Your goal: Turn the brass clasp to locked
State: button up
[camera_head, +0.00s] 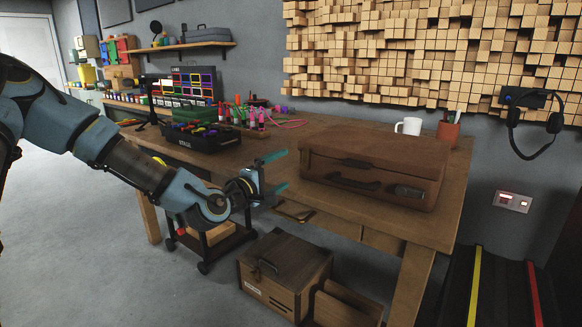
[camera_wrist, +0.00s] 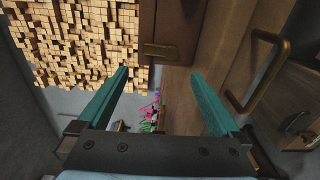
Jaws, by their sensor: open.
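A brown case (camera_head: 370,165) lies closed on the wooden table, with a dark handle on its front. A small metal fitting (camera_head: 409,192) sits right of the handle; it may be the brass clasp, but its setting is too small to read. In the wrist view, part of the case (camera_wrist: 180,22) is at the top, with a brass-toned plate (camera_wrist: 160,51) on it. I cannot tell whether this is the same fitting. My gripper (camera_head: 275,171) is open and empty, left of the case and apart from it; its teal fingers also show in the wrist view (camera_wrist: 165,88).
A brass pull handle (camera_head: 294,213) is on the table's front; it also shows in the wrist view (camera_wrist: 258,75). A wooden chest (camera_head: 285,265) with a dark latch stands on the floor. A white mug (camera_head: 409,126) and pen cup (camera_head: 448,133) stand behind the case.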

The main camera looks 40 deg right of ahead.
jog(key=shift+v, duration=1.15)
